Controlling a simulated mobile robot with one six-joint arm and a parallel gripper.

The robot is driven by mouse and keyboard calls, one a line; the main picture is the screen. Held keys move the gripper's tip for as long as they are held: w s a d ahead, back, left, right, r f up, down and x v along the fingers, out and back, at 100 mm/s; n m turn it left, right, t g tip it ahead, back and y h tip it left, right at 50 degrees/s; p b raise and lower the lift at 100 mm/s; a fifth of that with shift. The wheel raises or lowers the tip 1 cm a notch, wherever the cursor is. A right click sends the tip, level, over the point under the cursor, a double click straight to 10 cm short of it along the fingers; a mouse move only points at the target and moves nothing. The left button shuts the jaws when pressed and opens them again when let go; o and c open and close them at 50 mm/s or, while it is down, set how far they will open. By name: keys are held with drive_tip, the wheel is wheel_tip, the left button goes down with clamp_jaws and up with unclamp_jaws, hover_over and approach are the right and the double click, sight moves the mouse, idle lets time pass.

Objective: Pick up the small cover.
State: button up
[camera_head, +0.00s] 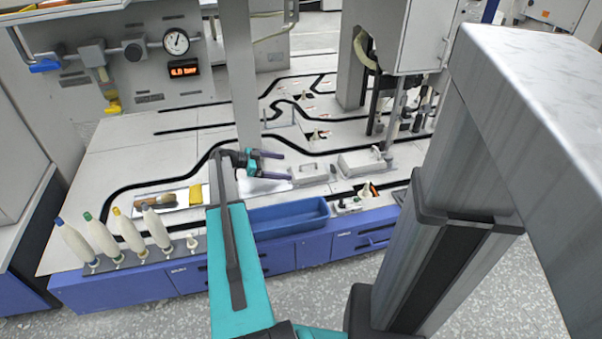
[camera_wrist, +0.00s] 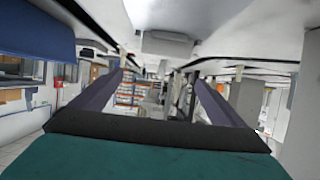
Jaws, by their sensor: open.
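A small light-grey cover (camera_head: 310,174) with a handle on top sits on the white work surface, right of my gripper in the head view. In the wrist view a pale cover (camera_wrist: 167,44) shows at the top centre, in an upside-down picture. My gripper (camera_head: 287,166) points right, its two dark purple fingers apart, with the fingertips close to the cover's left side. Whether they touch it I cannot tell. In the wrist view my gripper (camera_wrist: 157,76) has nothing between its fingers.
A larger grey cover (camera_head: 362,163) stands right of the small one. A blue tray (camera_head: 290,218) lies along the front edge. Several bobbins (camera_head: 103,237) stand at the front left. A grey post (camera_head: 240,80) rises behind my gripper.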

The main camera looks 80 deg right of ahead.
drive_tip(key=shift+w, duration=0.2)
drive_tip(key=b, duration=0.2)
approach(309, 169)
drive_tip(key=shift+a+x, duration=0.15)
drive_tip(key=shift+x, duration=1.1)
drive_tip(key=shift+a+x, duration=0.15)
drive_tip(key=shift+x, duration=1.05)
drive_tip(key=shift+s, duration=0.15)
drive_tip(key=b+x, duration=0.1)
drive_tip(key=x, duration=0.2)
drive_tip(key=shift+s+d+f, duration=0.15)
drive_tip(key=shift+d+f, duration=0.1)
drive_tip(key=shift+d, duration=0.05)
drive_tip(key=shift+s+d+f, duration=0.25)
drive_tip(key=shift+s+d, duration=0.05)
drive_tip(key=shift+s, duration=0.35)
